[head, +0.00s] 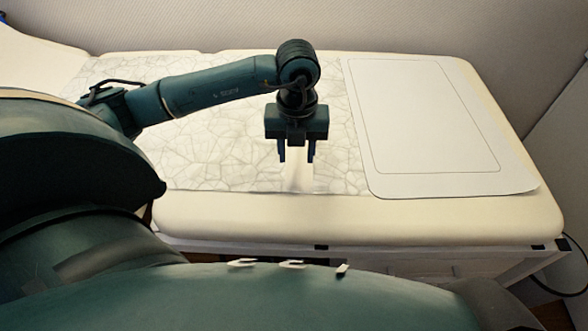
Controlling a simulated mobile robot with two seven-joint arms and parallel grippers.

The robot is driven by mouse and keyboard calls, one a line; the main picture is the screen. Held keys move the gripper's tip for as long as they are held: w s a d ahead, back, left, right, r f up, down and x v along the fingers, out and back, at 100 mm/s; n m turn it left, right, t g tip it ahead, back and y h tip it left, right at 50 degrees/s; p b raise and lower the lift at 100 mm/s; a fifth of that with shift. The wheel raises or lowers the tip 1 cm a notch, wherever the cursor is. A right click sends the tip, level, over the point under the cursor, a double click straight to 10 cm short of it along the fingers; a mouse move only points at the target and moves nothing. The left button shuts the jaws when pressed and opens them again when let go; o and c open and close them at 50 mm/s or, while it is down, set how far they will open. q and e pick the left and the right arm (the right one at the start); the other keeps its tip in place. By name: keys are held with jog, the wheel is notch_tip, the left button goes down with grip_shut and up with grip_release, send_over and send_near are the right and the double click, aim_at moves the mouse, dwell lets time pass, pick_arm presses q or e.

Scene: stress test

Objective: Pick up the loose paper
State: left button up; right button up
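The loose paper (225,145) is a pale sheet with a web of crinkle lines. It lies flat across the left and middle of a cream padded table (400,215). My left gripper (297,158) points down over the sheet's right part, near its front edge. Its two dark fingers are spread apart. A bright pale strip shows between and below them; I cannot tell whether it is raised paper or light. Contact between the fingertips and the paper cannot be made out. My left arm hides part of the sheet's far side. My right gripper is not in view.
A white mat (435,120) with a thin rounded outline lies at the right of the table, beside the paper. A wall (420,25) runs behind the table. A pale panel (565,140) stands at the right. A dark cable (570,270) hangs near the right front corner.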

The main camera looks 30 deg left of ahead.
pick_arm(q)
jog(key=f, duration=0.4)
jog(key=a+f, duration=0.1)
jog(key=f, duration=0.1)
jog(key=shift+w+f, duration=0.15)
jog(key=shift+f, duration=0.1)
jog(key=shift+d, duration=0.1)
grip_shut()
